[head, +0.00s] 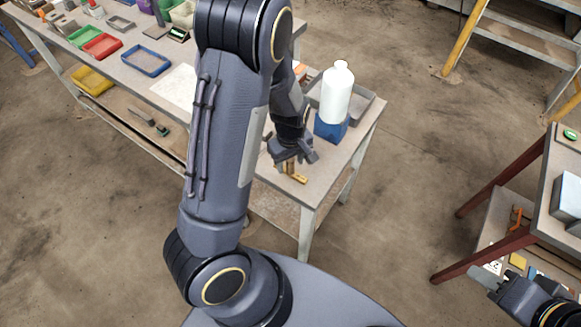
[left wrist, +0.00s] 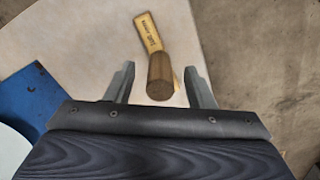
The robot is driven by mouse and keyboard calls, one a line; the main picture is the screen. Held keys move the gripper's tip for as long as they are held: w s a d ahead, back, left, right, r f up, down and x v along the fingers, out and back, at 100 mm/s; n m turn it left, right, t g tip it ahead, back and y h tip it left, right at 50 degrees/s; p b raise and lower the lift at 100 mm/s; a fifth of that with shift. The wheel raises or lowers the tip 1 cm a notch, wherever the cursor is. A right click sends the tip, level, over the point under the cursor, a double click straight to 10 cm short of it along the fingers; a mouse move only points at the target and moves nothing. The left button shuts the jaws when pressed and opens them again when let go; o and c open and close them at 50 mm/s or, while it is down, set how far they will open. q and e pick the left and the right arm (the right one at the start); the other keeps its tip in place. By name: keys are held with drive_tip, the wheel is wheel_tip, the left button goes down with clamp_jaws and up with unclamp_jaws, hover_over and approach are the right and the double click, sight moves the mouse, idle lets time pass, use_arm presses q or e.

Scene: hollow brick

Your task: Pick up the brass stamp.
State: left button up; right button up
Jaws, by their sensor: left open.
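The brass stamp (head: 298,178) is near the front corner of the workbench. In the left wrist view the stamp (left wrist: 160,80) shows a round brown handle with its end toward the camera, and a brass strip with small lettering behind it. My left gripper (head: 290,163) is over the stamp, pointing down, and partly hides it in the head view. In the left wrist view its open fingers (left wrist: 158,76) appear on either side of the handle, with a gap on both sides. My right gripper (head: 495,280) is at the lower right, away from the stamp; its jaw opening is unclear.
A white bottle (head: 337,95) stands by a blue block (head: 331,126) and a grey tray (head: 362,102), close behind my left gripper. Red, green and blue trays (head: 146,61) lie farther along the bench (head: 325,165). A red-legged table (head: 488,190) stands at right.

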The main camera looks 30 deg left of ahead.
use_arm(q)
drive_tip(key=shift+f, duration=0.9)
drive_tip(key=shift+c, duration=0.3)
clamp_jaws()
drive_tip(key=shift+r, duration=0.1)
